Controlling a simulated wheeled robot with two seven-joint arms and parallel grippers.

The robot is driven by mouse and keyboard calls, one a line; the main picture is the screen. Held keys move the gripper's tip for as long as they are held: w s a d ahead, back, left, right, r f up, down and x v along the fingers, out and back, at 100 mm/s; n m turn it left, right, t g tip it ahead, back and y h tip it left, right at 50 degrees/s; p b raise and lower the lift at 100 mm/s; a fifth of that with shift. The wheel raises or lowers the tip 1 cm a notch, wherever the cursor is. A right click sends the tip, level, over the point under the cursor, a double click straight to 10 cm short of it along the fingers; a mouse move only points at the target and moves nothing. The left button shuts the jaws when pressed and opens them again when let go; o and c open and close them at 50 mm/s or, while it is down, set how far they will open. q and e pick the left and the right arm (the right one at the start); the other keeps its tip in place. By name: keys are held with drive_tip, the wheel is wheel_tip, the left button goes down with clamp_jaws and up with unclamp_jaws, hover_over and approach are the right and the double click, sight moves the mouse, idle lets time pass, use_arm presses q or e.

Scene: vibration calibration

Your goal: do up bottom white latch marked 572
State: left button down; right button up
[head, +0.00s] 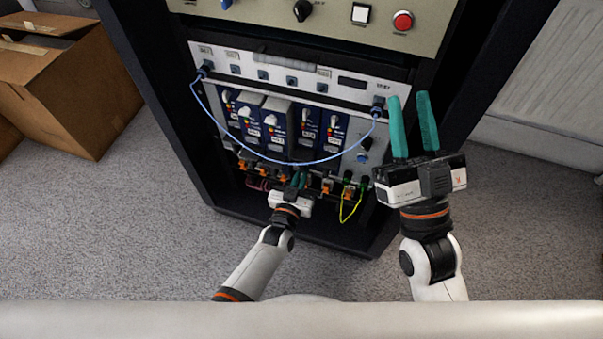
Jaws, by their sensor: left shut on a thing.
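My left gripper (299,178) is at the lower front of the rack, at the bottom edge of the row of blue modules (308,123). Its teal fingers are shut on a small part that they and the gripper body hide. I cannot tell whether that part is the white latch marked 572, as the labels there are too small to read. White pieces show on the fronts of the modules. My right gripper (410,98) is open and empty, its teal fingers pointing up in front of the rack's right side.
A blue cable (262,157) hangs in a loop across the modules, close above my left gripper. Orange-tipped connectors (327,187) and a yellow-green wire (349,207) are beside it. Cardboard boxes (65,85) stand left.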

use_arm(q)
drive_tip(key=shift+m, duration=0.3)
use_arm(e)
drive_tip(key=shift+w+f, duration=0.2)
use_arm(q)
drive_tip(key=c, duration=1.8)
unclamp_jaws()
